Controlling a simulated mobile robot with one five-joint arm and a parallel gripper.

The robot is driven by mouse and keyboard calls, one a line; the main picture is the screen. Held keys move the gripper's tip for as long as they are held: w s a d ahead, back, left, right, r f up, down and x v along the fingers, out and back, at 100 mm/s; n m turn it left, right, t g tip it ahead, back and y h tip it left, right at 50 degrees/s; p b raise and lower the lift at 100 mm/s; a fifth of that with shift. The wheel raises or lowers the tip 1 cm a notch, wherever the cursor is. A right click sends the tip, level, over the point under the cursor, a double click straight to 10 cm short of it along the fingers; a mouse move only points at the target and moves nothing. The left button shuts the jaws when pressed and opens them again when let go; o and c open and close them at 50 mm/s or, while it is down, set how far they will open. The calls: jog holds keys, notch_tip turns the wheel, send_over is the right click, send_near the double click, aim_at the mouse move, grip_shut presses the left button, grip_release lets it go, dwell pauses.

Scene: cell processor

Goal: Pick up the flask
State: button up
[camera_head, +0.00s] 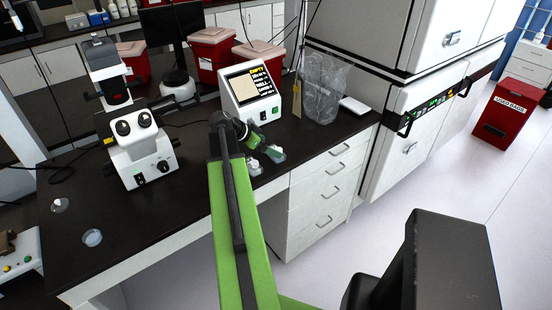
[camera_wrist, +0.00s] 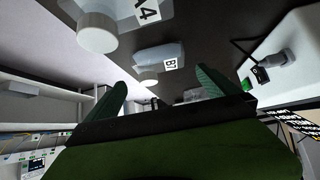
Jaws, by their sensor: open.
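Two clear flasks with white caps lie on the dark bench by its front edge. In the head view one flask (camera_head: 273,154) is right of my gripper (camera_head: 245,133), and the other flask (camera_head: 254,168) is just below it. The wrist view shows a flask labelled A4 (camera_wrist: 128,12), large at the top, and a smaller flask (camera_wrist: 161,57) whose label starts with B. My gripper (camera_wrist: 160,88) is open and empty, its green fingers apart. The smaller flask's cap shows between and beyond the fingertips. Contact cannot be told from the head view.
A white device with a screen (camera_head: 252,96) stands just behind my gripper. A microscope (camera_head: 138,150) is on the left, and a clear bag-lined bin (camera_head: 323,88) on the right. The bench between is mostly clear.

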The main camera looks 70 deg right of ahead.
aim_at(276, 149)
jog(key=b+x, duration=0.3)
jog(key=x, duration=0.2)
jog(key=shift+w+f+b, duration=0.1)
jog(key=shift+w+b, duration=0.05)
jog(key=shift+b, duration=0.2)
jog(key=shift+d, duration=0.15)
jog(key=c, duration=1.3)
notch_tip(276, 149, up, 5)
jog(key=p, duration=0.4)
jog(key=shift+p, duration=0.4)
jog(key=s+a+r+p, duration=0.1)
jog(key=s+r+p, duration=0.1)
jog(key=s, duration=0.1)
jog(key=s+a+r+p, duration=0.1)
jog(key=s+r+p, duration=0.1)
jog(key=s, duration=0.2)
jog(key=s+a+r+p, duration=0.1)
jog(key=s+r+p, duration=0.1)
jog(key=s, duration=0.2)
jog(key=shift+s+a+r, duration=0.1)
jog(key=shift+s+a, duration=0.1)
jog(key=shift+a, duration=0.2)
